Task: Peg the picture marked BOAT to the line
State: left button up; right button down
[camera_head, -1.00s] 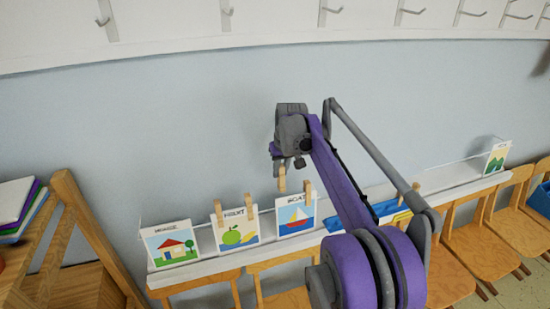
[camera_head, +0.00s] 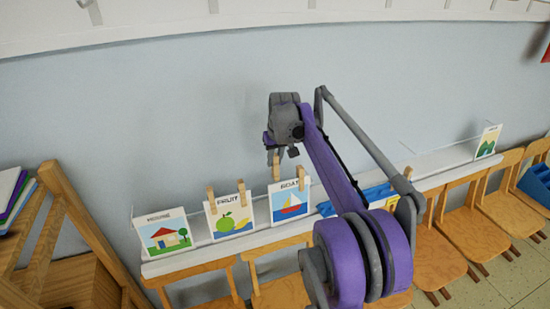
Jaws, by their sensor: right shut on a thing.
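The picture marked BOAT (camera_head: 291,205) shows a red and white sailboat and stands upright above the white ledge. One wooden peg (camera_head: 301,174) sits on its top right corner. My right gripper (camera_head: 275,156) is shut on a second wooden peg (camera_head: 276,170), pointing down at the picture's top left corner. The peg's lower end meets or nearly meets that corner; I cannot tell whether it grips the card. The line is a thin strand (camera_head: 455,141) seen toward the right; behind the pictures it is hard to make out. My left gripper is not in view.
The FRUIT picture (camera_head: 231,219), with two pegs, and the HOUSE picture (camera_head: 165,236) stand to the left. A green picture (camera_head: 488,142) is far right. Wooden chairs (camera_head: 460,232) line the front.

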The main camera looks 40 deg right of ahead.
aim_at(276, 173)
jog(key=shift+w+f, duration=0.1)
jog(key=shift+f, duration=0.5)
jog(key=shift+f+b, duration=0.75)
jog(key=shift+f, duration=0.25)
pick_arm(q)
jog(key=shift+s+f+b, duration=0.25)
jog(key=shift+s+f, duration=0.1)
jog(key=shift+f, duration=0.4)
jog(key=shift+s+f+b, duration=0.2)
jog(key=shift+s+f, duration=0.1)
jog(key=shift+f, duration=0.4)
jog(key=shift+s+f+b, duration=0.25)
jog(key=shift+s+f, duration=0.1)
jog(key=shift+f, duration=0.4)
pick_arm(e)
jog(key=shift+s+a+f, duration=0.1)
jog(key=shift+s+f, duration=0.1)
jog(key=shift+f, duration=0.6)
jog(key=shift+s+f, duration=0.2)
jog(key=shift+f, duration=0.6)
jog(key=c, duration=0.7)
grip_release()
jog(key=shift+o, duration=1.3)
